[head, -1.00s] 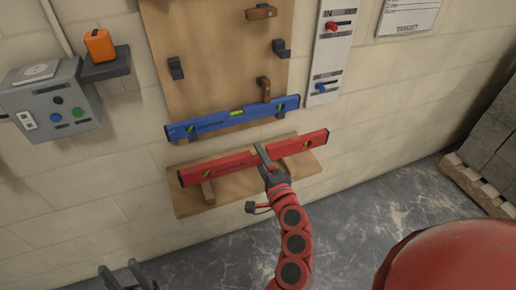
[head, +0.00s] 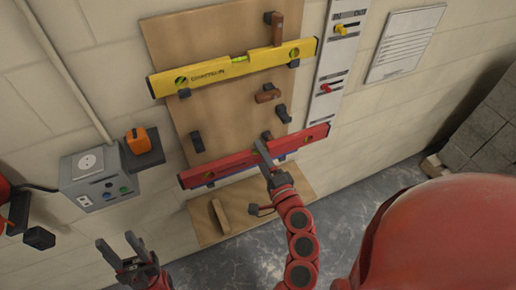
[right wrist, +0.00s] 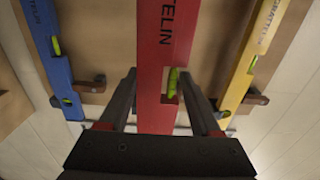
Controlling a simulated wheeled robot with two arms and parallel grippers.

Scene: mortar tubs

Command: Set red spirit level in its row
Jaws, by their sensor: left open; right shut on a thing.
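The red spirit level (head: 222,169) is held off the wall, roughly level, rising a little to the right in the head view. My right gripper (head: 264,155) is shut on it near its middle; the right wrist view shows the fingers on both sides of the red level (right wrist: 156,60). The yellow level (head: 215,72) rests on the upper hooks. The blue level (right wrist: 48,45) is mostly hidden behind the red one in the head view. The red level lies between blue and yellow in the wrist view. My left gripper (head: 124,254) is open and empty at lower left.
The wooden board (head: 225,110) has dark hooks (head: 196,142) and brown pegs (head: 267,95) between the yellow and red levels. A strip with yellow and red sliders (head: 326,100) is to its right. A grey box (head: 92,178) and orange item (head: 137,141) are at left.

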